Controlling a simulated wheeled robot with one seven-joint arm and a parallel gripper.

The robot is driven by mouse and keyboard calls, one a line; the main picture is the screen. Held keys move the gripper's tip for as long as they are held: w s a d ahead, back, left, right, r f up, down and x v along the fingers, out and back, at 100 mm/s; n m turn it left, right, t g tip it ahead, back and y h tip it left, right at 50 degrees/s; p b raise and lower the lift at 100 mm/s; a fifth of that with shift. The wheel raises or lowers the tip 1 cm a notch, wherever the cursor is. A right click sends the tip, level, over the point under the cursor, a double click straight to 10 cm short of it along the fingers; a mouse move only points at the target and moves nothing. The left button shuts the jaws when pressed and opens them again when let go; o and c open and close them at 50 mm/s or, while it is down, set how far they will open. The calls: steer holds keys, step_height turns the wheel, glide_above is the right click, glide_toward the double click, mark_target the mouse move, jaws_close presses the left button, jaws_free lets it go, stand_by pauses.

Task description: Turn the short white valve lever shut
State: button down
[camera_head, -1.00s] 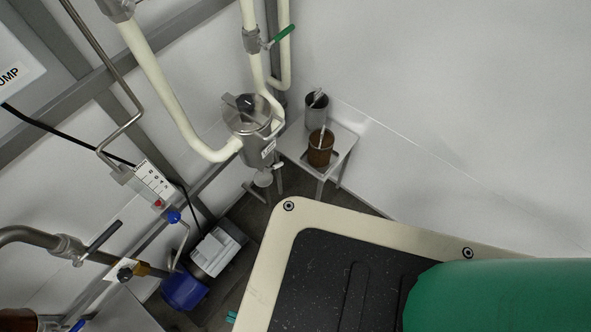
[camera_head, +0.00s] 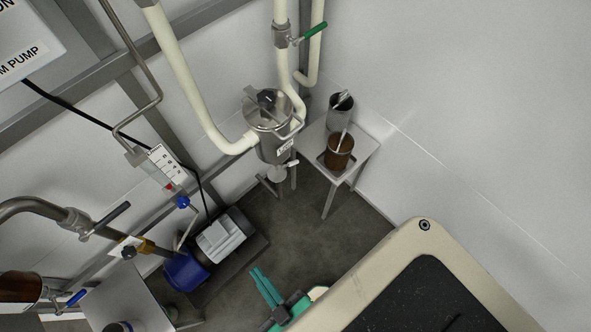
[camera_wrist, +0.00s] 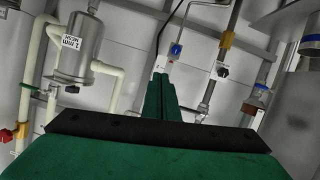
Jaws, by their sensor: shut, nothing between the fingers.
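The short white lever (camera_head: 292,163) sits on the small valve under the steel vessel (camera_head: 272,145), in the upper middle of the head view. The vessel also shows in the wrist view (camera_wrist: 83,45), upside down, with its outlet fitting at the top edge; the lever cannot be made out clearly there. My gripper (camera_head: 262,285) is at the bottom of the head view, well below and apart from the lever. Its green fingers are together and empty, as the wrist view also shows (camera_wrist: 160,90).
A small table (camera_head: 365,150) with a grey cup (camera_head: 340,115) and a brown cup (camera_head: 338,155) stands right of the vessel. A blue pump (camera_head: 185,270) is on the floor at left. A green-handled valve (camera_head: 312,31) is above. Floor between gripper and vessel is clear.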

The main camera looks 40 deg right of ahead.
mark_target(290, 164)
steer(key=w+d+f+n+g+h, duration=0.1)
steer(key=w+d+f+n+g, duration=0.25)
steer(key=f, duration=0.95)
steer(key=w+f+n+g+h, duration=0.2)
steer(key=w+f+n, duration=0.3)
steer(key=f, duration=0.8)
steer(key=w+d+f+n+g+h, duration=0.3)
steer(key=w+d+f+n, duration=0.3)
steer(key=w+d, duration=0.1)
steer(key=w+d+r+n+g+h, duration=0.45)
steer(key=w+d+r+h, duration=0.25)
steer(key=w+d, duration=0.6)
steer(key=d, duration=0.7)
steer(key=shift+w+d+f, duration=0.15)
steer(key=shift+d+f, duration=0.1)
steer(key=shift+w+a+t, duration=0.1)
steer(key=shift+t, duration=0.2)
